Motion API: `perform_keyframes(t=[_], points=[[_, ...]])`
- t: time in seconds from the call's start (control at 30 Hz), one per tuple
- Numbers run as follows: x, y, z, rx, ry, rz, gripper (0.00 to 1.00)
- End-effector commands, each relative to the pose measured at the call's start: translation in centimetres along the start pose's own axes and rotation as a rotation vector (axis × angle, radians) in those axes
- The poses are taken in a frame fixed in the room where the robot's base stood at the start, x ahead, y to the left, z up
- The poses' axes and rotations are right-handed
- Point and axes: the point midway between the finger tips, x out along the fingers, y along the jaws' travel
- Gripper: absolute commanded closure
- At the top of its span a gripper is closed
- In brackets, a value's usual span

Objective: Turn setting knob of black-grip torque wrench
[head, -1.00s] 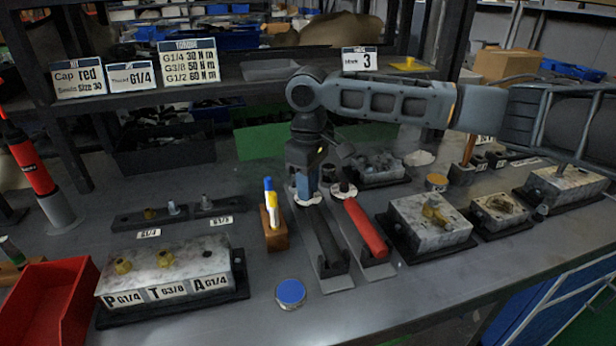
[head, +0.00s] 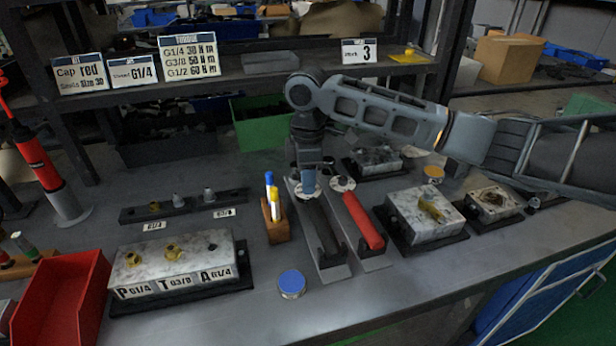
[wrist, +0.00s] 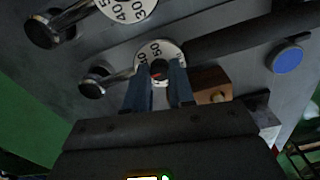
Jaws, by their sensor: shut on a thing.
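The black-grip torque wrench (head: 322,235) lies on the bench, its dark handle pointing toward the front edge. Its numbered white dial (wrist: 147,47) shows in the wrist view, with the dark setting knob (wrist: 158,68) at its middle and a red mark on it. My gripper (wrist: 160,78) is shut on this knob, one blue-grey finger on each side. In the head view my gripper (head: 308,184) points down over the dial and hides most of it. The red-grip torque wrench (head: 363,222) lies just to the right; its dial (head: 342,184) is uncovered.
A pen holder (head: 275,222) stands close left of the black-grip wrench. A blue-lidded tin (head: 291,285) lies in front. A valve block (head: 172,266) and red bin (head: 62,300) are at left, another valve block (head: 425,212) at right. Signs hang on the shelf behind.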

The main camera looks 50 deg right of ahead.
Motion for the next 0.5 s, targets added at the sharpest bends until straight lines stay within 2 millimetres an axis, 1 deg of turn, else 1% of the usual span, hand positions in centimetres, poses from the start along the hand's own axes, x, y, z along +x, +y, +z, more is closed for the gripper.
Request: perform_keyframes(t=[0.4, 0.43, 0.5], points=[[0.01, -0.01, -0.04, -0.007, 0.001, 0.0, 1.0], [0.01, -0.01, -0.04, -0.007, 0.001, 0.0, 0.75], [0.01, -0.01, -0.03, -0.007, 0.001, 0.0, 0.68]])
